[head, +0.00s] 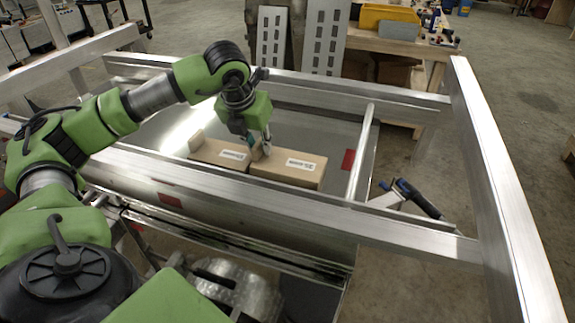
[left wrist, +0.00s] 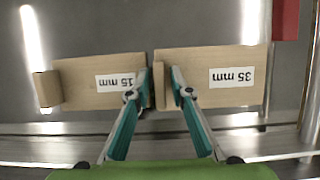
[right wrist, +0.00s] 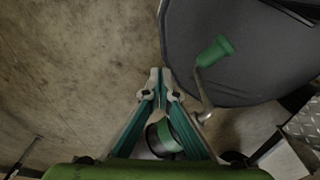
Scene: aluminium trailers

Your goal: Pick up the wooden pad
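A wooden pad labelled "35 mm" (head: 289,167) lies flat on the trailer's metal bed. A second wooden pad labelled "15 mm" (head: 222,153) lies end to end with it on the left. Each has a raised wooden lip at its left end. The left wrist view shows the 35 mm pad (left wrist: 215,64) and the 15 mm pad (left wrist: 100,72). My left gripper (head: 257,148) points down where the pads meet, with its fingers slightly apart on either side of the 35 mm pad's lip (left wrist: 160,94). My right gripper (right wrist: 159,80) has its fingertips together, with nothing between them.
Aluminium rails (head: 412,237) surround the bed, with a tall beam (head: 500,190) at the right. A cross tube (head: 361,150) stands right of the pads. A black-handled tool (head: 418,198) lies by the right rail. A workbench (head: 398,41) stands behind. Bare floor is at right.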

